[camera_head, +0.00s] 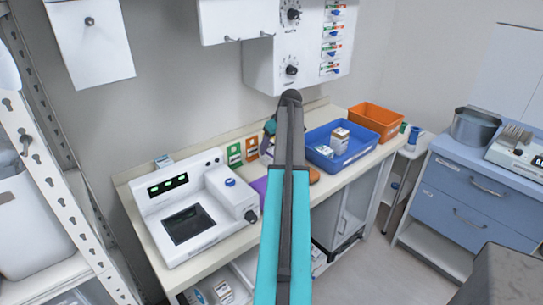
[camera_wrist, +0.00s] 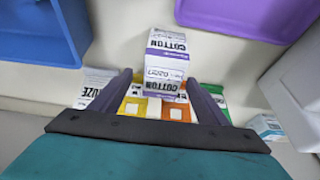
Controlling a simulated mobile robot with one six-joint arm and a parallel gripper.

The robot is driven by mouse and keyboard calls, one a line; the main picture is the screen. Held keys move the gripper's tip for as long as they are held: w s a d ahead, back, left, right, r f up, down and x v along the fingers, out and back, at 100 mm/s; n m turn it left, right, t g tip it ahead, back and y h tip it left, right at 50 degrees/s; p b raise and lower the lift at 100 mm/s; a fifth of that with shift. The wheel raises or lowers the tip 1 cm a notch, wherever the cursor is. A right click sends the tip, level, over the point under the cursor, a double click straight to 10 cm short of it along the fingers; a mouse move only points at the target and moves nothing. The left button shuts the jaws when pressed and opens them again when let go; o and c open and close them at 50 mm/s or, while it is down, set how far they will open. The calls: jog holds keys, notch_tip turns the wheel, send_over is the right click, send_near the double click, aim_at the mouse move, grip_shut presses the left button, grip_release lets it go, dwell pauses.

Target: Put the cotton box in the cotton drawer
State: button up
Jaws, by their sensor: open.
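The cotton box (camera_wrist: 165,60) is white with purple bands and the printed word COTTON. In the wrist view it stands just ahead of and partly between the fingertips of my gripper (camera_wrist: 160,80), which is open. No grip on it shows. In the head view my own arm hides the box and most of the gripper. A blue cabinet (camera_head: 448,215) with handled drawers stands at the right of the head view. The drawers in sight look shut, and I cannot tell which is the cotton drawer.
The counter holds a white device (camera_head: 192,210), a blue tray (camera_head: 355,160) with small boxes and an orange bin (camera_head: 376,121). Green and orange packs (camera_head: 234,154) stand by the wall. A pot (camera_head: 474,128) tops the cabinet.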

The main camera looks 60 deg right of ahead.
jog(key=shift+w+f, duration=0.15)
jog(key=shift+f, duration=0.25)
jog(key=shift+p+x, duration=0.75)
jog(key=shift+x, duration=0.5)
jog(key=shift+p+x, duration=0.3)
jog(key=shift+x, duration=1.05)
jog(key=shift+a, duration=0.2)
jog(key=shift+c, duration=0.2)
jog(key=c, duration=1.2)
jog(key=shift+r, duration=0.1)
